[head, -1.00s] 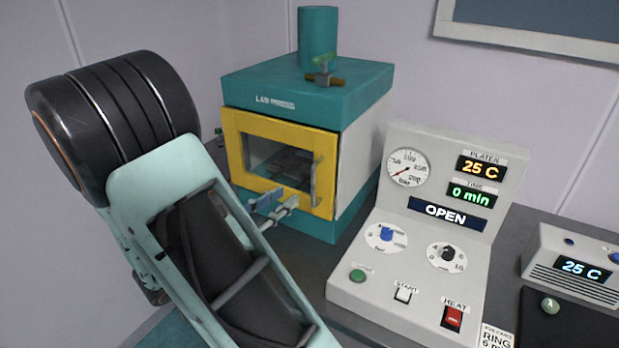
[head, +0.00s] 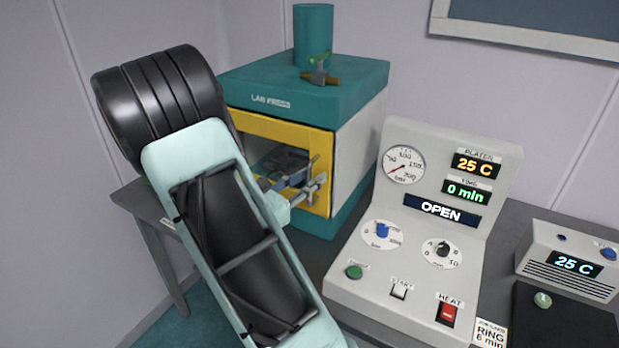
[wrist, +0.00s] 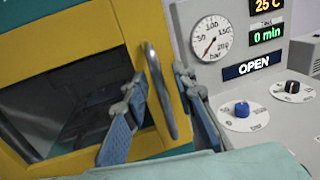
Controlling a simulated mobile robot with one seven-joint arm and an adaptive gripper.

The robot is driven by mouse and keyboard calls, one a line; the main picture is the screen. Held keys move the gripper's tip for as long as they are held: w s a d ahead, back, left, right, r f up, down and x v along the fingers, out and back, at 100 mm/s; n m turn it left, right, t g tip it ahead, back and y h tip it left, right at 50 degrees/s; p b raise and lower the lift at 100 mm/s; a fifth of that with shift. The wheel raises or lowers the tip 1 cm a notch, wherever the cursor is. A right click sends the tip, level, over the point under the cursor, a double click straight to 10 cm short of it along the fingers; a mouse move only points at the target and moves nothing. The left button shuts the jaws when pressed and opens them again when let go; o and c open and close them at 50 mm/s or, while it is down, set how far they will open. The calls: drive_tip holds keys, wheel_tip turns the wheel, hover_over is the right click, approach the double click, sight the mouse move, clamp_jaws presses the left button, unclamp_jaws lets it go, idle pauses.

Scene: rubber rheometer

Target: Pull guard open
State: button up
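The guard (head: 285,127) is a yellow frame with a dark window on the front of the teal and grey press (head: 345,85). It looks shut, flush with the press. Its upright metal handle (wrist: 158,85) is on the right side of the frame in the wrist view. My gripper (head: 297,180) is at the guard's lower right in the head view. In the wrist view my gripper (wrist: 162,95) is open, with one finger left of the handle and one right of it. The fingers do not look closed on it. My arm hides the guard's lower left in the head view.
The control console (head: 385,270) stands close to the right of the press, with a pressure gauge (head: 404,165) and a display (head: 441,209) reading OPEN. A smaller unit (head: 570,260) reading 25 C is at the far right. Bare grey table (head: 150,205) shows at left.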

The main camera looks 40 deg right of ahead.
clamp_jaws()
drive_tip(key=shift+a, duration=0.2)
